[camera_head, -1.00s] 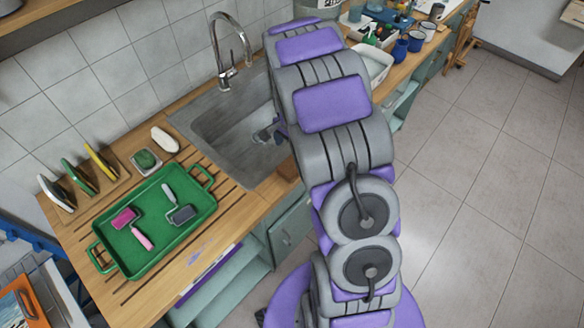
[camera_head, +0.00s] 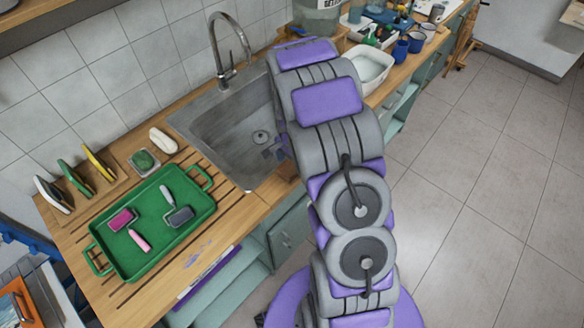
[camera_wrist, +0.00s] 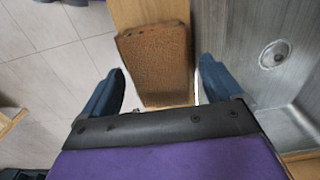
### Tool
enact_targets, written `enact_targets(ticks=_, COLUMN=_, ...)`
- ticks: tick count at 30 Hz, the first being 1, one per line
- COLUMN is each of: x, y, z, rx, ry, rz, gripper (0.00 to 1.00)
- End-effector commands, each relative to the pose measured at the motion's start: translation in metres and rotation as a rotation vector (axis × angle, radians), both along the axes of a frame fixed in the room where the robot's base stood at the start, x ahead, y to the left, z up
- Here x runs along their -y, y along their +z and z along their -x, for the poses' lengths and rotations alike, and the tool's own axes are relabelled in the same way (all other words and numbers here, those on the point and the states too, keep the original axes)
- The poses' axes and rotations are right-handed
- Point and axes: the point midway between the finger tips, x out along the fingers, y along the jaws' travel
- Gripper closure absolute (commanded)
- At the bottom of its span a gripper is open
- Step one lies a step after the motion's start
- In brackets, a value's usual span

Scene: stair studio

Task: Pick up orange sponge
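The orange-brown sponge (camera_wrist: 157,60) lies on the wooden counter strip beside the sink in the wrist view. My gripper (camera_wrist: 160,68) is open, with one dark blue finger on each side of the sponge's near part. I see a gap at the left finger; the right finger is close to the sponge's edge. I cannot tell whether it touches. In the head view my arm hides most of this spot, and the gripper's fingers cannot be made out there.
The metal sink (camera_head: 215,125) with its tap (camera_head: 222,50) borders the spot. A white basin (camera_head: 368,70) stands behind my arm.

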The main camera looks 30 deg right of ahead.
Motion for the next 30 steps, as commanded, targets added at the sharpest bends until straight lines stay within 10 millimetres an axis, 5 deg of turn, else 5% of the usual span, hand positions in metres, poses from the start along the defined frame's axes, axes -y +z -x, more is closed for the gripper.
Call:
enact_targets(ticks=18, x=0.000, y=0.000, z=0.000, rx=0.000, ry=0.000, rz=-0.001, gripper=0.66)
enact_targets(ticks=30, x=0.000, y=0.011, z=0.000, rx=0.000, ry=0.000, rz=0.000, gripper=0.66)
